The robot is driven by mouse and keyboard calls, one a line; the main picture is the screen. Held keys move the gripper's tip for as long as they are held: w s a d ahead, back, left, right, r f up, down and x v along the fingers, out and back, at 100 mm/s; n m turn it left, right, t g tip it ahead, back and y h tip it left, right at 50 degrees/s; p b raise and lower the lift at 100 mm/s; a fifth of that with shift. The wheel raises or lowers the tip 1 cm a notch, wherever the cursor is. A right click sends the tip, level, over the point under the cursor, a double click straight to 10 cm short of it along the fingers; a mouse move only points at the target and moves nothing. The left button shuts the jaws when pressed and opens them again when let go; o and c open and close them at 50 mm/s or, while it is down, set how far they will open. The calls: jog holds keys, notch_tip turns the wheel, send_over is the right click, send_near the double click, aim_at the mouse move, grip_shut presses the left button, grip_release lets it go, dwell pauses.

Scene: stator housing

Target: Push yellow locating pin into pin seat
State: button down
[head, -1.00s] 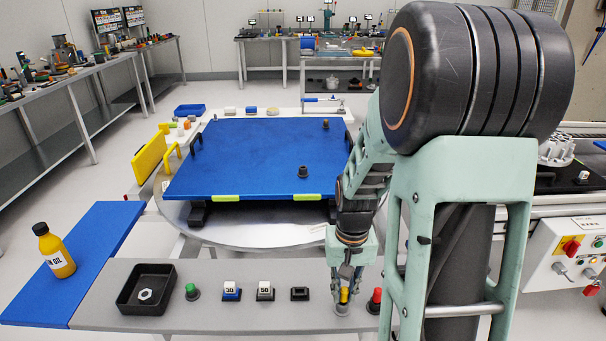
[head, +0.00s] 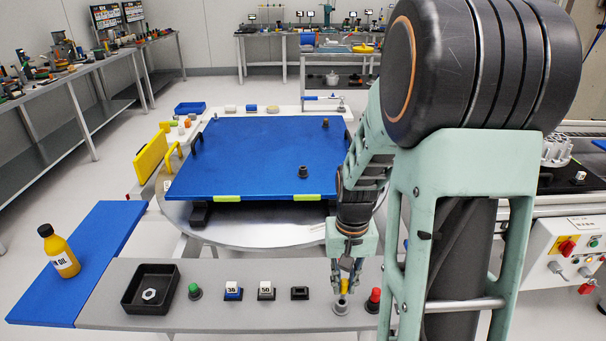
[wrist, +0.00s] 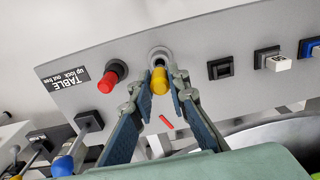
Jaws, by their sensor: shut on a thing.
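The yellow locating pin (head: 346,263) is between the fingers of my gripper (head: 344,274). The gripper is shut on it. A grey lower part of the pin seems to show below the yellow in the head view. The round grey pin seat (head: 341,306) stands on the grey console below the gripper. The pin appears above the seat, but the exact gap is hard to tell. In the wrist view, the pin's yellow end (wrist: 159,82) is between both fingertips. The seat's ring (wrist: 159,54) shows just beyond it, partly hidden by the pin.
A red button (head: 374,298) stands close right of the seat. Left on the grey console (head: 220,315) are a black socket (head: 299,293), two labelled blocks, a green button (head: 194,290) and a black tray (head: 132,300). A blue-topped table (head: 260,155) lies behind.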

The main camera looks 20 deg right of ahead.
jog(key=shift+r+p, duration=2.3)
jog(key=shift+r, duration=0.85)
jog(key=shift+f, duration=0.1)
